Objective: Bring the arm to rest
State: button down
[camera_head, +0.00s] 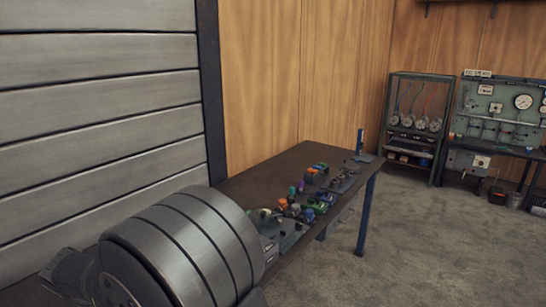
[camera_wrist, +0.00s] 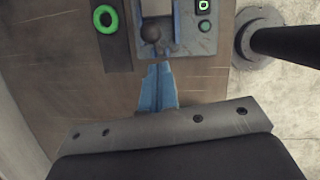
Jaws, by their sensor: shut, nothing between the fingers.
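My gripper (camera_wrist: 159,70) shows in the wrist view as two blue fingers pointing up the picture from a grey bracket. The fingers are together, with nothing between them. Their tips are close to the lower edge of a grey block-like device (camera_wrist: 208,44) with a green-lit button and a dark round knob. Whether they touch it, I cannot tell. I cannot make out the gripper in the head view.
A bright green ring (camera_wrist: 105,19) lies on a dark strip at left. A black pipe with a round flange (camera_wrist: 249,50) is at right.

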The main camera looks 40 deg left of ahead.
notch_tip(320, 180, up, 12)
jog(key=d+g, duration=0.2)
notch_tip(320, 180, down, 12)
jog(key=a+t, duration=0.1)
jog(key=a, duration=0.1)
jog(key=s+f+t, duration=0.2)
jog(key=s+t, duration=0.6)
jog(key=s, duration=0.4)
jog(key=shift+s+d+f+n, duration=0.15)
jog(key=shift+s+d+n, duration=0.15)
jog(key=shift+s+d, duration=0.1)
